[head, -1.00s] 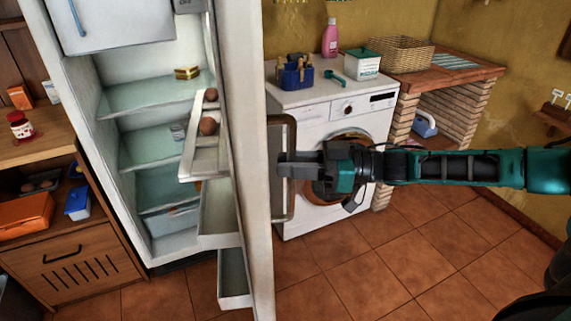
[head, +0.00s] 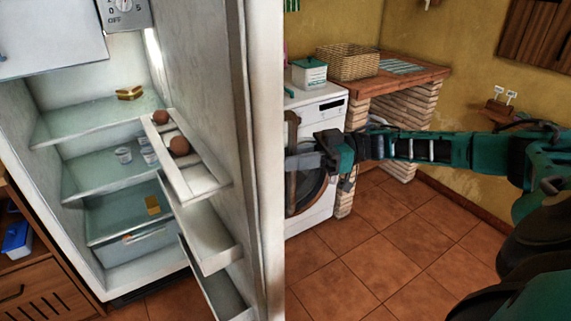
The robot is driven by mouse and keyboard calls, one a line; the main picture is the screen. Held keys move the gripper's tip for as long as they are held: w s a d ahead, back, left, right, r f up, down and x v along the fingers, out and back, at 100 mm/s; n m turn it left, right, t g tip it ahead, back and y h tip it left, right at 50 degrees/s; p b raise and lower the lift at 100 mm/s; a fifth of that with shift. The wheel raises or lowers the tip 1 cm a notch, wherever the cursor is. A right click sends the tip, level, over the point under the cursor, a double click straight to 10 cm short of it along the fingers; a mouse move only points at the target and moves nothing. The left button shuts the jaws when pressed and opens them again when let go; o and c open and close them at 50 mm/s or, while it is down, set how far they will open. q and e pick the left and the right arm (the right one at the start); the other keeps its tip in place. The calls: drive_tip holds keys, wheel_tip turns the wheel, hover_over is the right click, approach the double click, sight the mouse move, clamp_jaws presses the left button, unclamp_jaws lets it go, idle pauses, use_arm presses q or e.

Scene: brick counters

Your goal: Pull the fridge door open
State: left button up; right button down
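The white fridge door (head: 262,120) stands swung open in the head view, with its inner shelves and the lit fridge interior (head: 70,110) showing. Its upright handle (head: 291,130) is on the outer face, just right of the door's edge. My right gripper (head: 298,158) reaches in from the right and is shut on the handle at about mid-height. The fingertips are partly hard to make out against the handle. My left gripper is not in view.
A white washing machine (head: 325,115) stands behind the handle, and a brick counter (head: 425,80) with a wicker basket (head: 347,62) is beside it. A wooden cabinet (head: 28,275) is left of the fridge. The tiled floor (head: 385,250) at right is clear.

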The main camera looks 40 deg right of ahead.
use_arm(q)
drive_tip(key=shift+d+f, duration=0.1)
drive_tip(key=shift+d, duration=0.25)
use_arm(e)
drive_tip(key=shift+w+d+r, duration=0.15)
drive_tip(key=shift+d, duration=0.35)
drive_tip(key=shift+w+d+r, duration=0.1)
drive_tip(key=shift+d+r, duration=0.05)
drive_tip(key=shift+d, duration=0.35)
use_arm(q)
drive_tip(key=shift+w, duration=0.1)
use_arm(e)
drive_tip(key=c, duration=1.4)
unclamp_jaws()
drive_tip(key=o, duration=0.3)
drive_tip(key=shift+a+f, duration=0.1)
drive_tip(key=shift+f, duration=0.1)
use_arm(q)
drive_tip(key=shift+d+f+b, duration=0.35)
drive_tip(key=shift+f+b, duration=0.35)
drive_tip(key=shift+b, duration=0.45)
use_arm(e)
drive_tip(key=v, duration=1.3)
